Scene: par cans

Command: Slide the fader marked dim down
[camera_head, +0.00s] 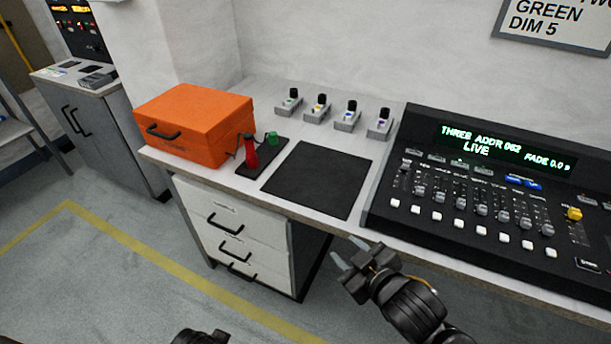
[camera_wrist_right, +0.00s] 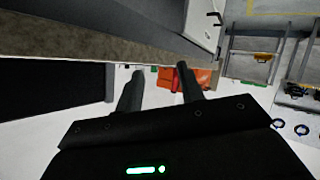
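The black lighting console (camera_head: 376,205) stands on the right of the desk in the head view. It has a row of faders with grey caps; the leftmost cap (camera_head: 405,167) sits higher than those beside it. The fader labels are too small to read, so I cannot tell which is marked dim. My right gripper (camera_head: 348,251) is in front of the desk edge, left of and apart from the faders. Its fingers are apart and empty, also in the right wrist view (camera_wrist_right: 158,88). A dark part of my left arm shows at the bottom edge; its fingers are hidden.
A black mat (camera_head: 318,180) lies left of the console. An orange case (camera_head: 195,125) and a small black base with a red handle (camera_head: 250,155) stand further left. Several small switch boxes line the back. A yellow fader cap (camera_head: 574,213) is at the console's right. Drawers (camera_head: 235,225) are below.

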